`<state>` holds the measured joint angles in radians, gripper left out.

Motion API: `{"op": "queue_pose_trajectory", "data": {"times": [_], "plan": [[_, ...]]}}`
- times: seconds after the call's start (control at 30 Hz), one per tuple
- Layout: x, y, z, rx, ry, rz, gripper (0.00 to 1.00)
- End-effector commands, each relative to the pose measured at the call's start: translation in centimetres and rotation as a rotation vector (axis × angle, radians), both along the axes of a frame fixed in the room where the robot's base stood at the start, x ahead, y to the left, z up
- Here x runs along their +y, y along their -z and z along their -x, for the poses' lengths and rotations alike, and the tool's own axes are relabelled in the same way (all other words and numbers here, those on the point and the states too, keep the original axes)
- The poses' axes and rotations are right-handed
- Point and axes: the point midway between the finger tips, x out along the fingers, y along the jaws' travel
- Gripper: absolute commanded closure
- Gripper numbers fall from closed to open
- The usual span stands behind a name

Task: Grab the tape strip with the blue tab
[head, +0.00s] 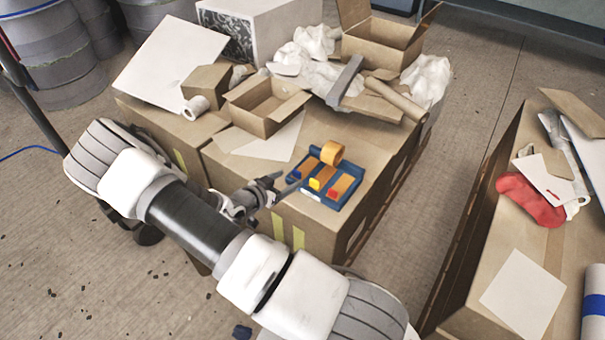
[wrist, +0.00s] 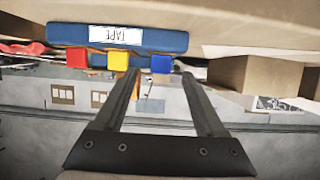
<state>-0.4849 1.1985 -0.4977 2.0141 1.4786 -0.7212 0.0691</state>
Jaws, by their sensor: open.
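A blue tape tray (head: 343,202) sits on a cardboard box top, with several orange strips and an orange roll. In the wrist view the tray (wrist: 70,36) appears upside down with a TAPE label. The blue tab (wrist: 162,64) lies in line with the gap between my fingertips, nearer the right finger. In the head view it blends with the tray. A yellow tab (wrist: 117,61) and a red tab (wrist: 77,57) sit left of it. My gripper (head: 289,182) is open at the tray's left edge and also shows in the wrist view (wrist: 159,74). Contact cannot be told.
A small open carton (head: 265,105), crumpled white material (head: 315,42) and a cardboard tube (head: 395,98) lie behind the tray. A larger open box (head: 385,40) stands at the back. Another cardboard surface with a red glove (head: 530,200) is at right, across a floor gap.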

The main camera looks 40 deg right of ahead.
Motion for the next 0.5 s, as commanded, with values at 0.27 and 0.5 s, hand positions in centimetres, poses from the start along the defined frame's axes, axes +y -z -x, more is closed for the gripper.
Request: {"op": "queue_pose_trajectory", "data": {"times": [0.27,0.5], "plan": [[-1.6,0.6,-0.6,0.001,0.002,0.000,0.28],[-4.7,1.7,-1.7,0.002,0.001,-0.001,0.28]]}}
